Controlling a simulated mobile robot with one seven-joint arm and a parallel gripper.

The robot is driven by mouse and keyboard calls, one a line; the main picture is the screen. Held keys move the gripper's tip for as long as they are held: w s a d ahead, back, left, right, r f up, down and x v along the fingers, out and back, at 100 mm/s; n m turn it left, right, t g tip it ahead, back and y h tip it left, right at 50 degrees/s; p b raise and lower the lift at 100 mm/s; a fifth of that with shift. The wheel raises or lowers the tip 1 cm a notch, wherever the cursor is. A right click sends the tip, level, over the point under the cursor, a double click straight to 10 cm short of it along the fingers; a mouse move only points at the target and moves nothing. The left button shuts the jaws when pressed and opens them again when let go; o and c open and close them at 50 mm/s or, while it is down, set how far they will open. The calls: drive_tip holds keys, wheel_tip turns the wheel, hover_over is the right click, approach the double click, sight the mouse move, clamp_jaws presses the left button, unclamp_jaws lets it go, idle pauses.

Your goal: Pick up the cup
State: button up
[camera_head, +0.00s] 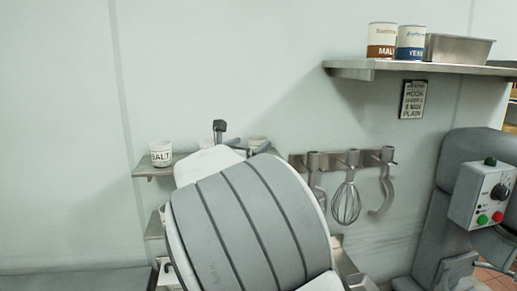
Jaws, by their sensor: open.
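A small white cup with dark lettering that reads like "SALT" (160,154) stands upright on a small metal shelf at the left of centre. I cannot tell whether that shape is part of my arm. It hides the right part of the small shelf and whatever stands there. I cannot make out my gripper in this view.
The small metal shelf (150,171) is on a pale wall. Hooks with a whisk (346,201) hang to its right. A higher shelf (440,70) holds two cans and a metal pan. A grey machine with buttons (484,195) stands at far right.

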sight(258, 138)
drive_tip(key=p+x, duration=0.1)
drive_tip(key=x, duration=0.3)
drive_tip(key=shift+d+r, duration=0.15)
drive_tip(key=shift+d, duration=0.05)
drive_tip(key=shift+w+d+p, duration=0.2)
drive_tip(key=shift+w+p, duration=0.1)
drive_tip(key=shift+w, duration=0.3)
drive_tip(key=c, duration=1.4)
drive_tip(key=shift+r, duration=0.1)
